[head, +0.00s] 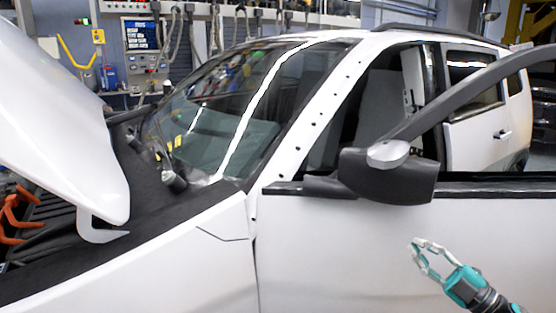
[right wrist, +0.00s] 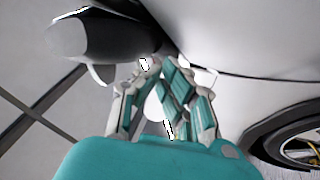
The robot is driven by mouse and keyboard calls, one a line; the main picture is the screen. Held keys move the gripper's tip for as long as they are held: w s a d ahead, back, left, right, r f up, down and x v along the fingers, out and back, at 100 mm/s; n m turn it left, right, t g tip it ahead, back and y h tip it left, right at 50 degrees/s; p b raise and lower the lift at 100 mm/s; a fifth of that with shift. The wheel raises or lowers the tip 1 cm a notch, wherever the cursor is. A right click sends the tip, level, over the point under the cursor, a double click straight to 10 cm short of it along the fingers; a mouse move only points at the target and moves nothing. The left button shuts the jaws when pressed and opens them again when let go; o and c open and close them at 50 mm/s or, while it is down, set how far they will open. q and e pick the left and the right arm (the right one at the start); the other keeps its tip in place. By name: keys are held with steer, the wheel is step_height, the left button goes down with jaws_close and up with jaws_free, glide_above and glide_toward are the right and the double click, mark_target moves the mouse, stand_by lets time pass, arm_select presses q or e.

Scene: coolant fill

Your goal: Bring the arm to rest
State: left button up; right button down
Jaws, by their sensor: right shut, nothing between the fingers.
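My right gripper (head: 418,244) is at the lower right of the head view, in front of the white car's side door (head: 345,255) and below the side mirror (head: 385,178). Its teal and grey fingers are together and hold nothing. In the right wrist view the fingertips (right wrist: 160,66) meet near the middle, with a dark mirror-like housing (right wrist: 95,35) beyond them at the upper left. My left gripper is not in view.
The raised white hood (head: 60,110) stands at the left over the engine bay, where orange cables (head: 14,215) show.

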steer(key=s+a+f+m+g+h, duration=0.1)
steer(key=s+a+f+m+h, duration=0.15)
steer(key=f+m+h, duration=0.35)
steer(key=s+a+f+m+h, duration=0.1)
steer(key=s+f+m+h, duration=0.35)
steer(key=f, duration=0.35)
steer(key=s+a+f+m+g+h, duration=0.1)
steer(key=s+f+m+h, duration=0.1)
steer(key=f+m+h, duration=0.35)
steer(key=s+a+f+m+g, duration=0.1)
steer(key=s+a+f+g, duration=0.2)
steer(key=s, duration=0.5)
steer(key=s+a+f+m+g+y, duration=0.1)
steer(key=s+f+g, duration=0.3)
steer(key=s, duration=0.4)
steer(key=s+a+f+m+g, duration=0.1)
steer(key=s+f+g, duration=0.25)
steer(key=s, duration=0.45)
step_height(320, 180, down, 26)
steer(key=s+g, duration=0.1)
steer(key=s, duration=0.1)
steer(key=s+d+f+g, duration=0.1)
steer(key=s+d+f, duration=0.1)
steer(key=s+f, duration=1.2)
steer(key=shift+s+d+f, duration=0.2)
steer(key=shift+s+d, duration=0.1)
steer(key=shift+s, duration=0.8)
steer(key=shift+g, duration=0.25)
